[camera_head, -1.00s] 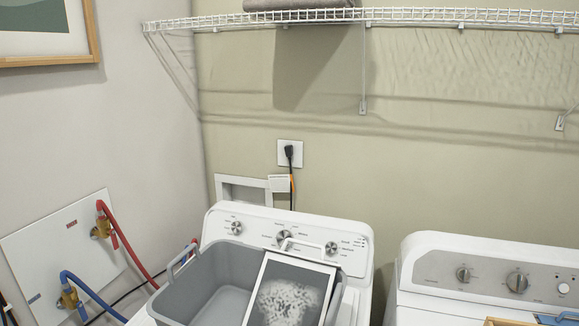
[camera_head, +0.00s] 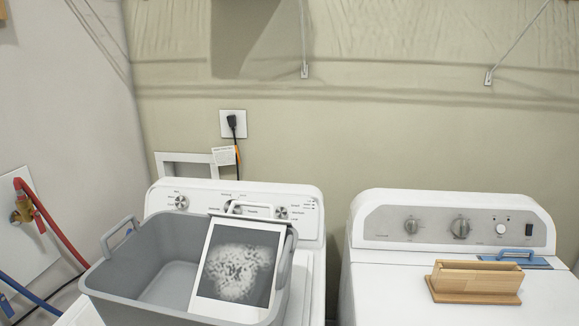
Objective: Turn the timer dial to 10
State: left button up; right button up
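Two white machines stand side by side. The right machine (camera_head: 385,275) has a grey panel with a left dial (camera_head: 411,225), a larger middle dial (camera_head: 460,227), a small white knob (camera_head: 501,229) and a black switch (camera_head: 529,230). Neither gripper is in view.
A grey basket (camera_head: 112,277) holding a framed print (camera_head: 238,265) sits on the left machine, in front of its panel. A wooden holder (camera_head: 475,282) and a blue-handled item (camera_head: 515,254) lie on the right machine. Hoses (camera_head: 57,236) run at far left.

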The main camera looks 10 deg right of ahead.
aim_at(461, 227)
jog(key=z, duration=1.45)
